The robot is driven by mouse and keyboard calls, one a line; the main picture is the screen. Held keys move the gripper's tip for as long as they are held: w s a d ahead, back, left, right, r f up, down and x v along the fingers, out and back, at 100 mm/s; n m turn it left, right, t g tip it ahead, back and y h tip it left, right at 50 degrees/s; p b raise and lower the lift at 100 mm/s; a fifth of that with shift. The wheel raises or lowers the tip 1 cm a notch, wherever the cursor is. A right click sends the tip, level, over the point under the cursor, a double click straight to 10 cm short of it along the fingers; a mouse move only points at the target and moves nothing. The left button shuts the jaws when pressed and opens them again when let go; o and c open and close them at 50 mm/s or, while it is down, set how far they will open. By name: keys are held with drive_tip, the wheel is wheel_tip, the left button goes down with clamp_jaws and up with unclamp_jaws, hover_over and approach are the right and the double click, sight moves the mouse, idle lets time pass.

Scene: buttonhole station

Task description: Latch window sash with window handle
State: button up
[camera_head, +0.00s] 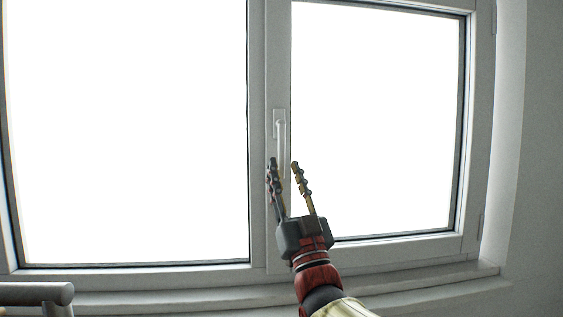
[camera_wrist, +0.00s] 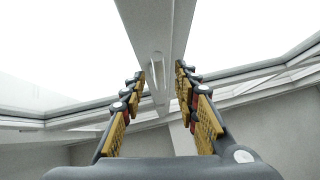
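The white window handle (camera_head: 281,133) is on the upright frame member between the two panes and points straight down. The right window sash (camera_head: 388,239) looks flush or nearly flush with its frame; I cannot tell whether a small gap exists. My gripper (camera_head: 283,163) is open, its two fingers reaching up on either side of the handle's lower part. In the wrist view the handle (camera_wrist: 158,75) shows between the spread fingers of my gripper (camera_wrist: 161,73), with space on both sides. I cannot tell the depth between fingertips and handle.
A large left pane (camera_head: 125,130) fills the left side. A white sill (camera_head: 170,299) runs below the window. A grey rounded bar (camera_head: 35,293) stands at the lower left. A plain wall (camera_head: 540,150) is at the right. The space around the handle is clear.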

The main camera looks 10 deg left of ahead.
drive_tip(key=v, duration=0.7)
drive_tip(key=shift+f, duration=0.25)
drive_tip(key=shift+s, duration=0.15)
drive_tip(key=s+d+f+m+g+h, duration=0.1)
drive_tip(key=d+f+m+g+h, duration=0.1)
drive_tip(key=d+f+g+h, duration=0.45)
drive_tip(key=s+d+f+m+g+h, duration=0.1)
drive_tip(key=d+f+g+h, duration=0.15)
drive_tip(key=d+f, duration=0.75)
drive_tip(key=s+d+f+m+g+h, duration=0.1)
drive_tip(key=s+d+f+g, duration=0.3)
drive_tip(key=s+f, duration=0.7)
drive_tip(key=s+d+f+m+g+h, duration=0.1)
drive_tip(key=s+d+f+g, duration=0.3)
drive_tip(key=s+f, duration=0.7)
drive_tip(key=s+g+h, duration=0.1)
drive_tip(key=s, duration=0.2)
drive_tip(key=shift+d+f, duration=0.1)
